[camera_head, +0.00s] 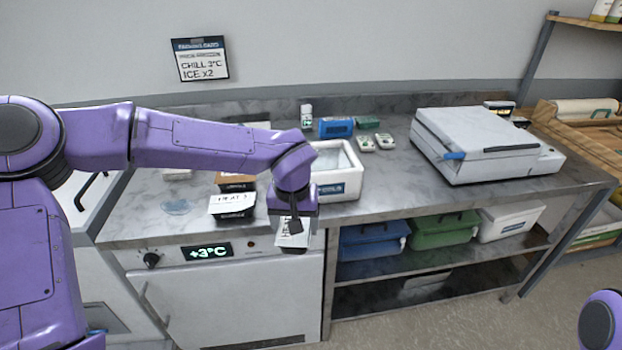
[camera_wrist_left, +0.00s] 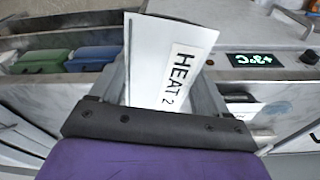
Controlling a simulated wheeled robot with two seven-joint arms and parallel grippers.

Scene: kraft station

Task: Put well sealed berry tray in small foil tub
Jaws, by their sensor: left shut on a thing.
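My left gripper (camera_head: 294,226) is shut on a white-topped pack (camera_head: 290,241) and holds it in front of the counter's front edge. In the left wrist view the pack (camera_wrist_left: 152,58) is tilted between the fingers, with a label reading "HEAT 2". The film's seal and the contents cannot be made out. An open white tub (camera_head: 350,187) with a blue label stands on the counter behind my gripper, partly hidden by my wrist. I cannot tell whether it is the foil tub. My right gripper is out of view.
A dark tray with a white lettered top (camera_head: 232,204) and another dark tray (camera_head: 236,182) sit left of my gripper. A blue box (camera_head: 336,127) and small packs (camera_head: 386,142) lie behind the tub. A grey lidded machine (camera_head: 480,143) stands right; clear counter lies before it.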

